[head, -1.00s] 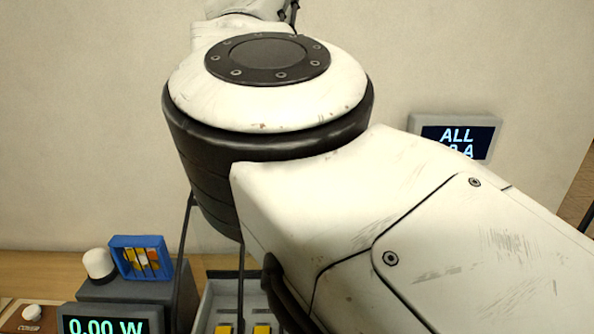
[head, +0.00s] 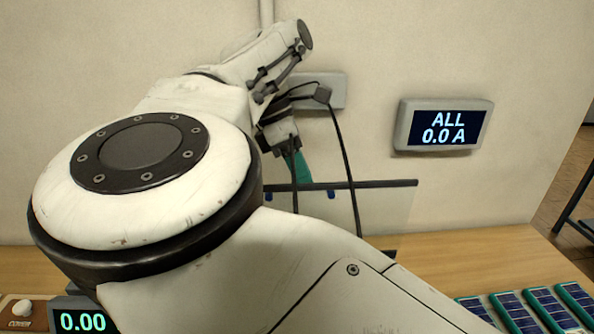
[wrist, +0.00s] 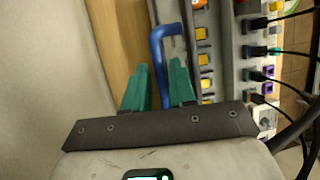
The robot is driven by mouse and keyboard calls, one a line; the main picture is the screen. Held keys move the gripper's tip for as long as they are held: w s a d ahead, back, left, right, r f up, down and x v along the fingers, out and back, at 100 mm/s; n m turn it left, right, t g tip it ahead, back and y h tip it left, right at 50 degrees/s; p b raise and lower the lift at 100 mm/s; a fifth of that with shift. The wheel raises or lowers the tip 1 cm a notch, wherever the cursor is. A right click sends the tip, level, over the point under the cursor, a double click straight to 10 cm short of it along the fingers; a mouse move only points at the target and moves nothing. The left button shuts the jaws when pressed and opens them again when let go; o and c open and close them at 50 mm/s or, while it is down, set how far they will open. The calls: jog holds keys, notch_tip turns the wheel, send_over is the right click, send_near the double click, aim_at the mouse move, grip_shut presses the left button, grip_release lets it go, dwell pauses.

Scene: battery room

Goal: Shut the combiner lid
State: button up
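The combiner's clear lid (head: 385,208) stands raised in the head view, its dark edge bar running across the top. My arm hides its left part and the box below. In the wrist view, the grey combiner box (wrist: 224,75) shows with a row of yellow parts inside. A blue bent bar (wrist: 157,60) lies between my green fingers; I cannot tell whether they touch it. My gripper (wrist: 160,68) is open, with a gap between the fingertips. In the head view, the gripper (head: 297,168) points down close to the lid's upper edge.
A wall display (head: 446,126) reads "ALL 0.0 A". Small solar panels (head: 545,308) lie on the wooden bench (head: 480,262) at right. A display (head: 82,321) and a cover knob (head: 22,308) are at lower left. Cables with plugs (wrist: 262,50) line the box's right side.

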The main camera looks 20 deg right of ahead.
jog(key=shift+f, duration=0.15)
grip_shut()
dwell(0.5)
